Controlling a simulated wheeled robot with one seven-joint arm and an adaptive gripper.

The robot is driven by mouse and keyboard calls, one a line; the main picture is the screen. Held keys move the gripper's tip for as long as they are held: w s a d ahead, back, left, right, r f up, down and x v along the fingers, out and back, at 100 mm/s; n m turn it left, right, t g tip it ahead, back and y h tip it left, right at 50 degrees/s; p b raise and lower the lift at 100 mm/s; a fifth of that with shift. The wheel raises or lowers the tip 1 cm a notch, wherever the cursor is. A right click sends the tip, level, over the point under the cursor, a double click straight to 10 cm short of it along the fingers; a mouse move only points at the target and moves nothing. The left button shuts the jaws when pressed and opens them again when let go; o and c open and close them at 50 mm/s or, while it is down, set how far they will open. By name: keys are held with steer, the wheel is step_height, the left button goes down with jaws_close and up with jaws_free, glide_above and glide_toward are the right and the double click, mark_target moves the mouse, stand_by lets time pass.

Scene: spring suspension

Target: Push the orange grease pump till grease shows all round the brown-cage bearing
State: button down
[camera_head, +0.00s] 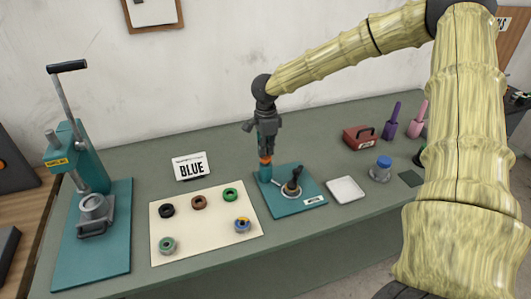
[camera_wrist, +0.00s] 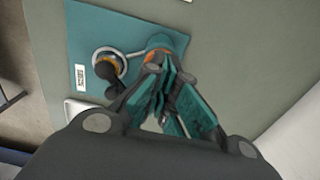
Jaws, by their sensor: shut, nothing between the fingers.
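The orange grease pump (camera_head: 265,160) tops a teal cylinder on the teal grease plate (camera_head: 310,183). It shows in the wrist view (camera_wrist: 160,43) just beyond my fingertips. My gripper (camera_head: 265,151) is shut and empty, pointing down directly over the pump, touching or nearly touching it; I cannot tell which. On the same plate a bearing (camera_head: 291,192) sits under a dark knobbed piece (camera_head: 293,181). In the wrist view the bearing (camera_wrist: 123,66) shows as a silver ring with orange-brown inside, partly covered by the dark knob. Whether grease shows around it is too small to tell.
A cream mat (camera_head: 205,228) left of the plate holds several coloured rings, including a brown one (camera_head: 199,202). A "BLUE" sign (camera_head: 191,167) stands behind it. A teal press (camera_head: 90,190) stands at left. A white tray (camera_head: 345,189) and blue-lidded jar (camera_head: 380,169) are right.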

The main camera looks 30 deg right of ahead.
steer(key=shift+r+p, duration=2.75)
steer(key=shift+r, duration=0.6)
steer(key=shift+f, duration=0.15)
